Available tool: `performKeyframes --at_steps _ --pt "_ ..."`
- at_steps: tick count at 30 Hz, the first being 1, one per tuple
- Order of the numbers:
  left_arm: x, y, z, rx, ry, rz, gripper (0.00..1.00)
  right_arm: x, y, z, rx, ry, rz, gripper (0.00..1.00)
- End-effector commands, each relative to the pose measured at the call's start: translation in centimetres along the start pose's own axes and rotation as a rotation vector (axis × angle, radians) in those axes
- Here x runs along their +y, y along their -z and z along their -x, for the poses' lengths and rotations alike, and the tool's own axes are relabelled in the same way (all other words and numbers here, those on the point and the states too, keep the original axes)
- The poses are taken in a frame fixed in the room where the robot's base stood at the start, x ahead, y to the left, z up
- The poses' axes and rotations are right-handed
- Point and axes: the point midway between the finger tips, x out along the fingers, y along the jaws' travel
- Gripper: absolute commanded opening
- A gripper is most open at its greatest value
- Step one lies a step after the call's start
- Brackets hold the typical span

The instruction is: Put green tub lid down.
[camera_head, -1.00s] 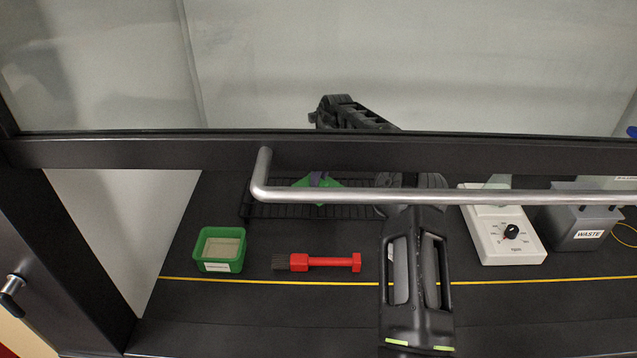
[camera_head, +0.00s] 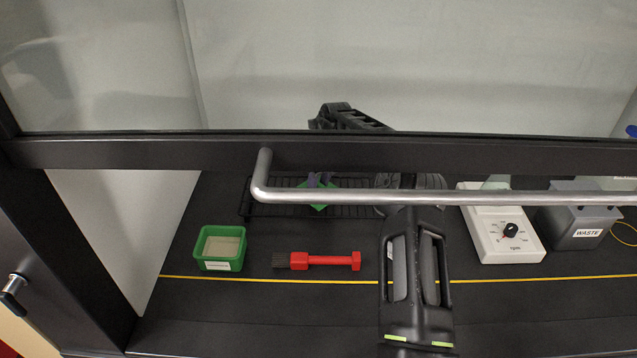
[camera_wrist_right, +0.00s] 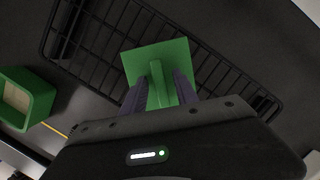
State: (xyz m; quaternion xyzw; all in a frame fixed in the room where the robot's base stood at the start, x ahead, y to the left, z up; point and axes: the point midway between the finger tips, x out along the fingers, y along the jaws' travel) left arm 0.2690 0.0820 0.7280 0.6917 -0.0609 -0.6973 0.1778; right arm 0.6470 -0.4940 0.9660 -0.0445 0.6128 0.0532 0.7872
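The green tub lid (camera_head: 318,207) is on the black wire rack (camera_head: 352,210) behind the sash bar. In the right wrist view the square lid (camera_wrist_right: 160,60) appears to lie on the rack (camera_wrist_right: 95,45), its raised green handle between my fingers. My right gripper (camera_wrist_right: 160,92) has its two purple fingers apart, with a gap on each side of the handle. In the head view the right gripper (camera_head: 319,180) is partly hidden by the metal bar. The open green tub (camera_head: 219,265) with pale contents stands left of the rack's front. My left gripper is not in view.
A red-handled brush (camera_head: 330,260) lies in front of the rack. A white dial unit (camera_head: 490,240) and a grey waste box (camera_head: 572,240) stand right. The sash frame (camera_head: 150,152) and its metal handle (camera_head: 470,198) cross the view above the worktop.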

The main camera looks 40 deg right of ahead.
Motion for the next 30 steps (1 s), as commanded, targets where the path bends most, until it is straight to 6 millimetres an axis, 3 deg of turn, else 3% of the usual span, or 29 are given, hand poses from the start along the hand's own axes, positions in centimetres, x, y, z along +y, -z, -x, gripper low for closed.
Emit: performKeyframes --at_steps 8,16,21,30 --pt "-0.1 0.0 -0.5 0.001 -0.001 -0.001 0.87 -0.1 -0.1 1.4 -0.002 0.001 0.000 0.36" --pt "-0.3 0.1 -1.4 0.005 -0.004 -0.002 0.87 -0.1 -0.1 5.8 -0.003 0.002 -0.001 0.36" --pt "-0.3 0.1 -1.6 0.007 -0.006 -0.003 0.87 0.0 -0.1 7.5 -0.001 0.001 -0.001 0.36" --pt "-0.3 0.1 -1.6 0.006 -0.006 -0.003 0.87 0.0 -0.1 7.8 0.000 0.000 0.000 0.36"
